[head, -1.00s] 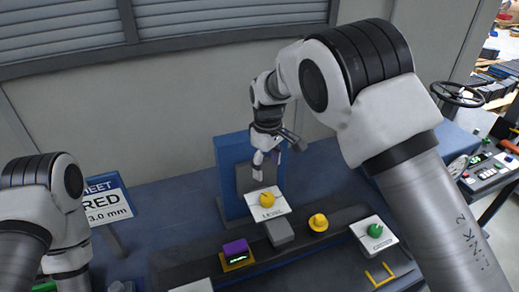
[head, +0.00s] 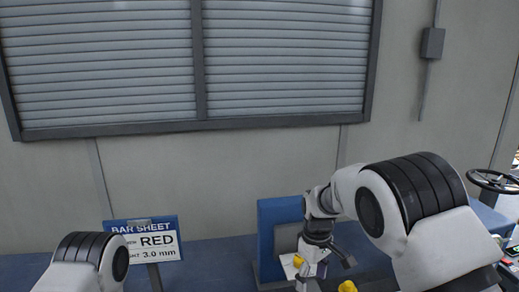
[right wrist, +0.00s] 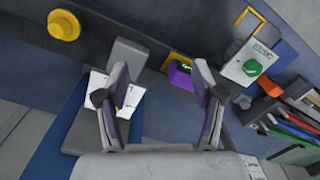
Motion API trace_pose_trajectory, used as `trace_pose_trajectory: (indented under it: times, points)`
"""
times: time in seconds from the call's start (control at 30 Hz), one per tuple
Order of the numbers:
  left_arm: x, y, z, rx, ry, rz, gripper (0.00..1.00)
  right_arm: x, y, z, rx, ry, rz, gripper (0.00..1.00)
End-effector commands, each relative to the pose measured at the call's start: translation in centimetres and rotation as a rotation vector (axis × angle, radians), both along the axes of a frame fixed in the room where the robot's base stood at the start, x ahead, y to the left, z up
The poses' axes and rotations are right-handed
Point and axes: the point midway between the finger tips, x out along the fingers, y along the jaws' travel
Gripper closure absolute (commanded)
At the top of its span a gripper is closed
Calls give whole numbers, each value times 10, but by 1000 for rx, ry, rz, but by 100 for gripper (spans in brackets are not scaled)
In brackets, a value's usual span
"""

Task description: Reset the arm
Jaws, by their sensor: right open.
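My right arm reaches in from the right in the head view. Its gripper (head: 318,268) hangs in front of a blue upright panel, low in the picture and partly cut off. In the right wrist view the two fingers of this gripper (right wrist: 160,80) stand wide apart with nothing between them. A white plate (right wrist: 98,84) shows behind the left finger, apparently below it. Only the upper bend of my left arm (head: 78,262) shows at the lower left of the head view; the left gripper is out of the picture.
The blue panel (head: 272,217) stands behind the right gripper. Yellow knob (right wrist: 64,25), grey block (right wrist: 127,54), purple device (right wrist: 180,77) and green button (right wrist: 252,68) sit on the bench. A BAR SHEET sign (head: 158,243) stands left; a handwheel (head: 495,181) is right.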

Motion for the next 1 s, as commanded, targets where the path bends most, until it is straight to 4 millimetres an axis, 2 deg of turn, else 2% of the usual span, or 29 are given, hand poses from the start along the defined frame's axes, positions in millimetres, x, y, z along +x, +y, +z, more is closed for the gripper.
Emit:
trace_pose_trajectory:
  times: [0.03,0.17,0.27,0.37,0.47,0.57,0.6,0.67,0.7,0.77,0.8,0.87,0.9,0.93,1.0]
  points:
    - [0,0,-6,0,0,0,3,-3,-3,-15,3,19,-6,32]
    - [0,0,-13,0,-1,0,3,-19,-12,-48,9,82,-24,32]
    - [0,0,-19,0,-1,0,3,-39,-20,-78,10,148,-39,32]
    - [0,0,-26,0,0,0,3,-64,-31,-112,8,220,-58,32]
    - [0,0,-34,0,0,0,3,-96,-45,-155,3,287,-84,32]
    - [0,0,-46,0,0,0,3,-143,-63,-208,-9,357,-131,32]
    - [0,0,-52,0,0,0,3,-168,-71,-233,-19,383,-156,32]
    - [0,0,-60,0,0,0,3,-209,-84,-268,-35,412,-204,32]
    - [0,0,-65,0,0,0,3,-238,-92,-289,-49,425,-238,32]
    - [0,0,-73,0,0,0,3,-285,-103,-316,-71,432,-298,32]
    - [0,0,-78,0,0,0,3,-319,-110,-331,-85,427,-343,32]
    - [0,0,-84,0,0,0,3,-367,-118,-344,-103,393,-424,32]
    - [0,0,-85,0,0,0,3,-387,-120,-343,-107,350,-474,32]
    - [0,0,-84,0,0,0,3,-397,-122,-340,-106,309,-514,32]
    - [0,0,-81,0,0,0,3,-402,-122,-328,-88,199,-589,32]
